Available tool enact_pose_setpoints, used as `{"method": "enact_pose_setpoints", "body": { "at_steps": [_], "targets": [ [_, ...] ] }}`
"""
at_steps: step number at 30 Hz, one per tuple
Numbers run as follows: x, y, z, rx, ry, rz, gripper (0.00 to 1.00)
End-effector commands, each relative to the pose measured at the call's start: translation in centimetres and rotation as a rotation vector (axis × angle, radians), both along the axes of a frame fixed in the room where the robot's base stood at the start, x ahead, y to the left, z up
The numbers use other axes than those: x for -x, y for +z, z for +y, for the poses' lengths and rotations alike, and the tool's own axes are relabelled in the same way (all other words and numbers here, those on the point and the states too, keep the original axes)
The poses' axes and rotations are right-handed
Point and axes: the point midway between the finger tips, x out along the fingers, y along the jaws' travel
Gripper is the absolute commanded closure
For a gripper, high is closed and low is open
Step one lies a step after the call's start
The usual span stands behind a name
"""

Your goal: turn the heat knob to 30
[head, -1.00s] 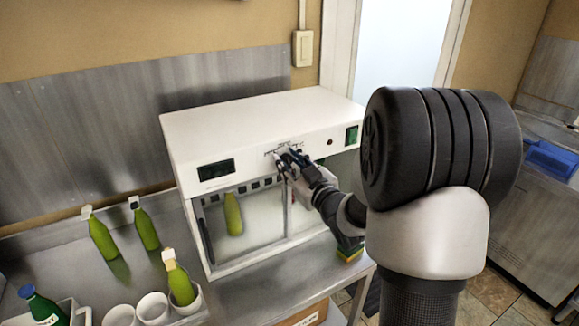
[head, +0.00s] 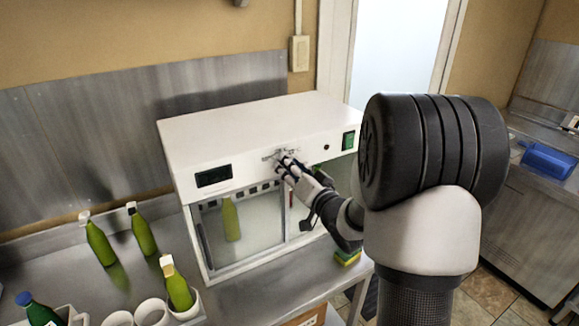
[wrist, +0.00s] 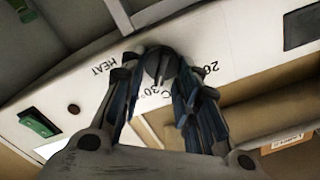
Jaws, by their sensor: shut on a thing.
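The heat knob (wrist: 160,63) is a dark round knob on the white front panel of the cabinet (head: 255,125). In the wrist view it sits between my two fingertips, with the printed marks HEAT, 30° and 20 around it. The ridge on the knob runs roughly toward the 30° print, but the exact setting is hard to read. My gripper (head: 284,162) is shut on the knob, its fingers on either side of it in the wrist view (wrist: 155,80). In the head view my fingers hide most of the knob.
The panel also bears a dark display (head: 213,176) and a green switch (head: 348,140). Glass doors below show a green bottle (head: 231,218) inside. More bottles (head: 101,243) and white cups (head: 152,312) stand on the steel counter at left. A sponge (head: 347,257) lies near the counter's right end.

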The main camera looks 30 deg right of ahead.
Motion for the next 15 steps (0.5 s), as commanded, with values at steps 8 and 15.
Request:
{"method": "enact_pose_setpoints", "body": {
  "at_steps": [8, 15],
  "targets": [
    [-0.06, 0.18, -0.12, -0.111, -0.001, -0.002, 0.94],
    [-0.07, 0.15, -0.15, -0.143, 0.0, -0.002, 0.94]
  ]
}}
